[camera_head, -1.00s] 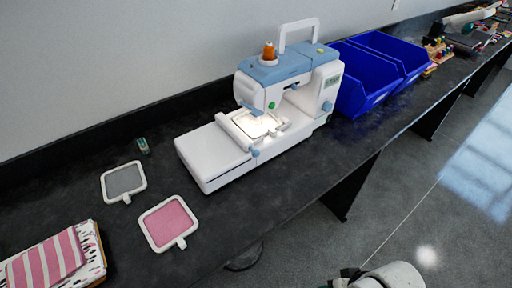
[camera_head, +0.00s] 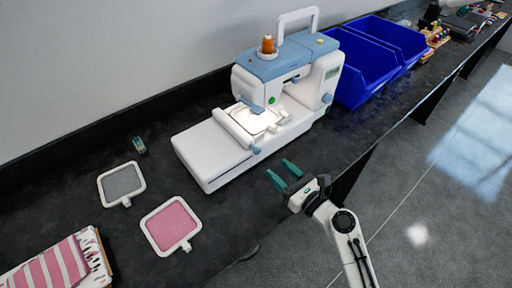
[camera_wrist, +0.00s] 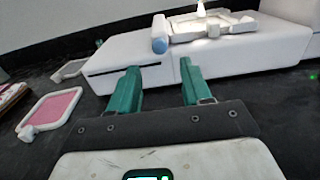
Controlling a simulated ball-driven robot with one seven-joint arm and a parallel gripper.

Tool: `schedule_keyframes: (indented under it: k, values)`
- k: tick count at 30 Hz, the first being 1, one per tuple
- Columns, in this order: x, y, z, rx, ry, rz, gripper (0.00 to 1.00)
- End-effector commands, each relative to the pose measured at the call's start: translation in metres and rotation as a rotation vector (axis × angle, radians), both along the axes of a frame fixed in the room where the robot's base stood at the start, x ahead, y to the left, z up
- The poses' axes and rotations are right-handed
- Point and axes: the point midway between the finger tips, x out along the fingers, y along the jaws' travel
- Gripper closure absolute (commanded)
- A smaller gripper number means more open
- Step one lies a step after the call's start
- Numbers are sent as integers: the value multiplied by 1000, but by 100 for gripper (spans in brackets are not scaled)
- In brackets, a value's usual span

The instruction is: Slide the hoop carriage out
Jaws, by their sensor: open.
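A white and blue embroidery machine (camera_head: 268,68) stands on the black counter. Its hoop carriage (camera_head: 237,130), a white bar with a blue-grey knob at its near end, lies across the white bed (camera_head: 206,154). A hoop (camera_head: 256,119) is attached to the carriage, lit under the needle. In the wrist view the knob (camera_wrist: 159,46) shows above the bed's front face, up and ahead of my fingers. My gripper (camera_head: 284,174) is open and empty, with green fingers, in front of the machine near the counter's front edge. It also shows in the wrist view (camera_wrist: 160,88), touching nothing I can make out.
A grey-filled hoop (camera_head: 121,182) and a pink-filled hoop (camera_head: 170,226) lie left of the machine. Striped folded cloth (camera_head: 50,265) is at lower left. Blue bins (camera_head: 357,78) stand to the right. A small green-capped item (camera_head: 139,145) sits near the wall.

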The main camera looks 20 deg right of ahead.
Motion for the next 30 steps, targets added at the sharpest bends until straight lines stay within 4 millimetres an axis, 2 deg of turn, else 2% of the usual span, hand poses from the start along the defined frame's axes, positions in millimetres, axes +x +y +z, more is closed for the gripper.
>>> schedule_keyframes:
  k: [16, 21, 30]
  values:
    - [83, 28, 1, -4, -3, 4, 52]
    - [96, 32, 0, -5, -1, 4, 52]
    - [99, 33, 0, -6, -1, 3, 52]
